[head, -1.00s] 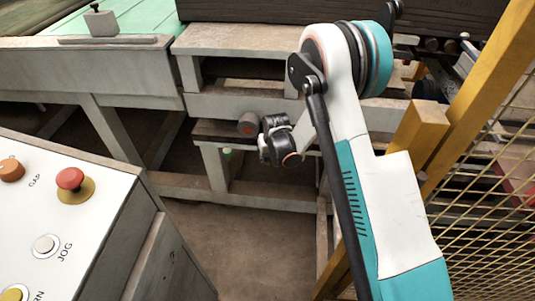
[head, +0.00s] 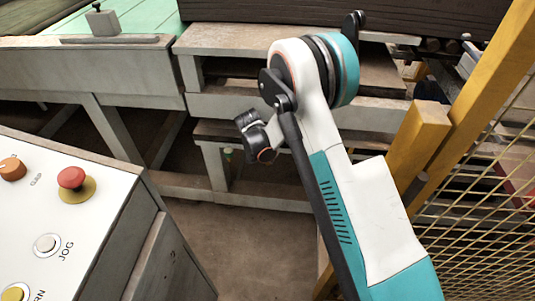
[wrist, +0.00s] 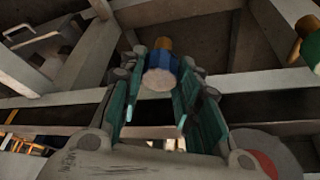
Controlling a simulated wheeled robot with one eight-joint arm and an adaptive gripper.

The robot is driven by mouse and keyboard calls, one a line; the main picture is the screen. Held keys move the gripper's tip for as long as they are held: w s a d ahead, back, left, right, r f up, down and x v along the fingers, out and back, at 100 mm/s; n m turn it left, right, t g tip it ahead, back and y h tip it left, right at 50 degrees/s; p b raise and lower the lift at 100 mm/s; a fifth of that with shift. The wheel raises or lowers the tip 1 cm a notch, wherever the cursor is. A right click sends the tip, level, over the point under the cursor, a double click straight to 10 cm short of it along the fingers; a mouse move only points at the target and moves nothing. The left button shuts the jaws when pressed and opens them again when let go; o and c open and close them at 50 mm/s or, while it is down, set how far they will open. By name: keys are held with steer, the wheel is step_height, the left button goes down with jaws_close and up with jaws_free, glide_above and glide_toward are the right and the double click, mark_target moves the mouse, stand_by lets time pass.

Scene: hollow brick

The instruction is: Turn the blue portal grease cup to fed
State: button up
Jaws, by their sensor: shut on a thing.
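The blue grease cup (wrist: 161,63) shows in the wrist view, with a blue collar, a pale worn end face and a brass-coloured part behind it. My gripper (wrist: 163,72) is shut on it, with a green-padded finger on either side. In the head view my arm reaches in toward the machine frame, and the blue cup and fingers are hidden there. I cannot read the cup's turned position or any fed mark.
A green cup (wrist: 312,50) with a brass part is at the wrist view's right edge. A red-faced roller end (wrist: 262,162) is at lower right. Grey frame beams (head: 210,190) surround the work area. A yellow post with mesh (head: 485,90) stands right, a control panel (head: 75,220) left.

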steer(key=m+g, duration=0.1)
steer(key=m, duration=0.2)
steer(key=m+g+h, duration=0.1)
steer(key=m, duration=0.2)
steer(key=shift+w+a+m, duration=0.1)
steer(key=shift+w+m, duration=0.05)
steer(key=shift+m, duration=0.15)
steer(key=m+g, duration=0.1)
steer(key=m, duration=0.2)
steer(key=m+g, duration=0.1)
steer(key=m, duration=0.2)
steer(key=shift+w+m+g, duration=0.15)
steer(key=shift+m+g, duration=0.15)
steer(key=shift+g, duration=0.1)
steer(key=shift+m, duration=0.3)
steer(key=o, duration=0.8)
